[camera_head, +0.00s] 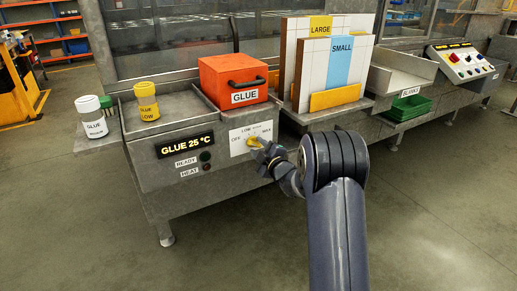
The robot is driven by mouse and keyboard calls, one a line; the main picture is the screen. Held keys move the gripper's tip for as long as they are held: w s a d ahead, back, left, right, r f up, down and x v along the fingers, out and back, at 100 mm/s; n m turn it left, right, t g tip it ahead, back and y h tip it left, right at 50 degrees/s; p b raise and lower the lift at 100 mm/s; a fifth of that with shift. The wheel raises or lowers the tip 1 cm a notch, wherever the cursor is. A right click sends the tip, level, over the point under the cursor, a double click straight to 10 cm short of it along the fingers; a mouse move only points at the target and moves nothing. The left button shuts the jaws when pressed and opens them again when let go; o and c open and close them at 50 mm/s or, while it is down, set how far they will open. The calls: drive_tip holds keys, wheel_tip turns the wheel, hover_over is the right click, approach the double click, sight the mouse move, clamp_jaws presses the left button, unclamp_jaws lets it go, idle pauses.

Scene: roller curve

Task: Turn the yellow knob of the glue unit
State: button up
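The glue unit (150,180) is a grey metal cabinet with a display (185,146) reading "GLUE 25 °C". The yellow knob (254,142) sits on its white dial plate (238,145), which is marked OFF, LOW and MAX. My gripper (259,146) is right at the knob, reaching in from the lower right. The fingers are small and partly hidden by my wrist. I cannot tell whether they are closed on the knob or only beside it. The READY and HEAT lamps (206,162) below the display look dark.
An orange GLUE box (228,78) with a black handle stands on the unit. A yellow-labelled bottle (147,102) and a white bottle (92,117) stand at left. LARGE and SMALL panels (342,65), a green tray (406,108) and a control panel (467,62) are to the right. The floor in front is clear.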

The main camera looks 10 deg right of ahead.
drive_tip(key=shift+w, duration=0.1)
drive_tip(key=shift+c, duration=0.2)
clamp_jaws()
idle(0.5)
drive_tip(key=m, duration=0.3)
drive_tip(key=shift+m, duration=0.4)
drive_tip(key=m, duration=0.3)
drive_tip(key=shift+m, duration=0.3)
drive_tip(key=m+p, duration=0.1)
drive_tip(key=m, duration=0.3)
drive_tip(key=shift+m+p, duration=0.85)
drive_tip(key=shift+m, duration=1.25)
